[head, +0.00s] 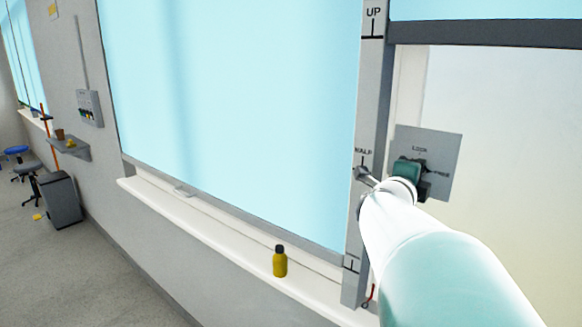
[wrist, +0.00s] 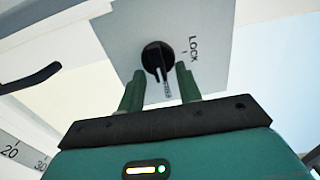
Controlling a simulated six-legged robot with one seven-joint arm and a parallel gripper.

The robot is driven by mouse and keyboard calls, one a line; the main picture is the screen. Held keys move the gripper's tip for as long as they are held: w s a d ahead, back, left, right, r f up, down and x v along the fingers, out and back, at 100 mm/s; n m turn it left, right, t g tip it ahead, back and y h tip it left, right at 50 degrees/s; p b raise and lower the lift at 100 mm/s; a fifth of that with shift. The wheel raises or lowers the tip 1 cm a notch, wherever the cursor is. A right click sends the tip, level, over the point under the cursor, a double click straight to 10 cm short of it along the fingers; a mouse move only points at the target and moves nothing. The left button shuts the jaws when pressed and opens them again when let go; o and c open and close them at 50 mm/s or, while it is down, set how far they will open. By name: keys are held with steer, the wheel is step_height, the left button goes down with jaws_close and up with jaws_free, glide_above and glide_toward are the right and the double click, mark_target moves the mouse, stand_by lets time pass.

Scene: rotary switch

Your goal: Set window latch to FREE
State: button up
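The window latch is a black rotary knob (wrist: 158,58) with a white pointer line, on a grey plate (wrist: 210,20) marked LOCK and FREE. In the wrist view, the pointer aims down the picture towards the partly hidden FREE label, away from LOCK. I cannot tell if it lines up exactly. My gripper (wrist: 160,70) is open, its two green fingers on either side of the knob's lower end, with gaps showing between them and the knob. In the head view, my gripper (head: 409,170) covers most of the knob in front of the plate (head: 447,148).
A window post (head: 368,100) marked UP and HALF, with a small lever (head: 365,174), stands just left of the plate. A yellow bottle (head: 280,262) stands on the white sill (head: 220,232). A dark curved handle (wrist: 35,78) shows at left in the wrist view.

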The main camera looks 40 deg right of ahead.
steer(key=s+a, duration=0.2)
steer(key=a, duration=1.1)
steer(key=shift+a, duration=0.35)
steer(key=w+a+f+n+t+y, duration=0.2)
steer(key=w+a+n+t+y, duration=0.4)
steer(key=w+a+n, duration=0.35)
steer(key=w+a+f+n+t+y, duration=0.2)
steer(key=w+a+n+t+y, duration=0.4)
steer(key=w+a+n, duration=0.35)
steer(key=s+a+f+n+g+y, duration=0.2)
steer(key=a+f+n+y, duration=0.1)
steer(key=a+f+n, duration=0.3)
steer(key=s+a+f+n+g+y, duration=0.2)
steer(key=s+a+f+n+y, duration=0.15)
steer(key=a, duration=0.45)
steer(key=s+a+f+n+g, duration=0.2)
steer(key=s+f+n+g, duration=0.3)
steer(key=s+f+n, duration=0.1)
steer(key=shift+s+h, duration=0.35)
steer(key=shift+s, duration=0.1)
